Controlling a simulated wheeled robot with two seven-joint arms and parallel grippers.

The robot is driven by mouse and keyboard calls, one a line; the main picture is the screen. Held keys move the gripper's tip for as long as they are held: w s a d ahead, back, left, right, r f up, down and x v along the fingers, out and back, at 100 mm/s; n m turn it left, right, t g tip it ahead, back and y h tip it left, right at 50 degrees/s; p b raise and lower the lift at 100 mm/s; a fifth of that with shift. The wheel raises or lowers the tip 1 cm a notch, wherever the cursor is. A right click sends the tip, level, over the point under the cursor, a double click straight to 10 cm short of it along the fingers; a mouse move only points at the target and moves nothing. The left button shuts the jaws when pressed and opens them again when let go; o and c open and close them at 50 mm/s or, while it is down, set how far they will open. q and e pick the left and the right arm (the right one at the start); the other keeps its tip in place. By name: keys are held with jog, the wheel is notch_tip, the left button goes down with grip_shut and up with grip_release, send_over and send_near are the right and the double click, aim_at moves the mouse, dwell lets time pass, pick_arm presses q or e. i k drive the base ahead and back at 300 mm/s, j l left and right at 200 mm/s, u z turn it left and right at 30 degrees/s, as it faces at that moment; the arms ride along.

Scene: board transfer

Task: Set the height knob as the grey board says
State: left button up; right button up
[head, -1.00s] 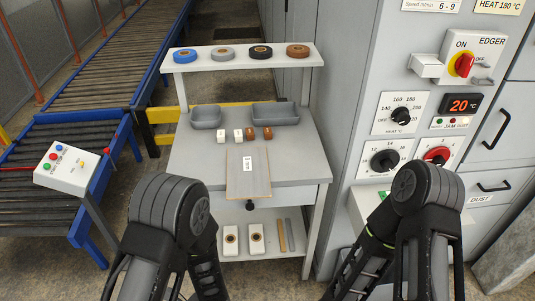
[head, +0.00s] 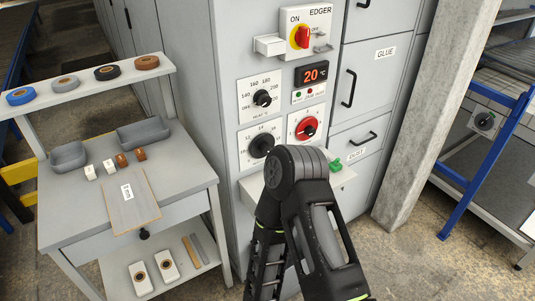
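A grey-brown board (head: 145,207) lies flat on the worktable at the left, with a small white label (head: 127,191) whose writing is too small to read. On the edger's grey front, a round black knob (head: 261,146) sits on a white number plate at lower left, partly beside my arm. I take it for the height knob, but its name and exact setting are not readable. The heat knob (head: 262,98) is above it and a red-ringed knob (head: 308,128) is to its right. My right arm rises in front of the panel. Neither gripper shows.
The edger's red and yellow ON/OFF switch (head: 302,37) and its display reading 20 (head: 312,74) are above the knobs. The worktable (head: 75,225) holds two grey bins and small blocks. A concrete pillar (head: 428,110) stands at right, with open floor before it.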

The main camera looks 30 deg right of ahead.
aim_at(260, 147)
jog(key=l, duration=0.55)
jog(key=k+l, duration=0.1)
jog(key=l, duration=0.45)
jog(key=k+l+u, duration=0.1)
jog(key=l, duration=0.95)
jog(key=k, duration=0.05)
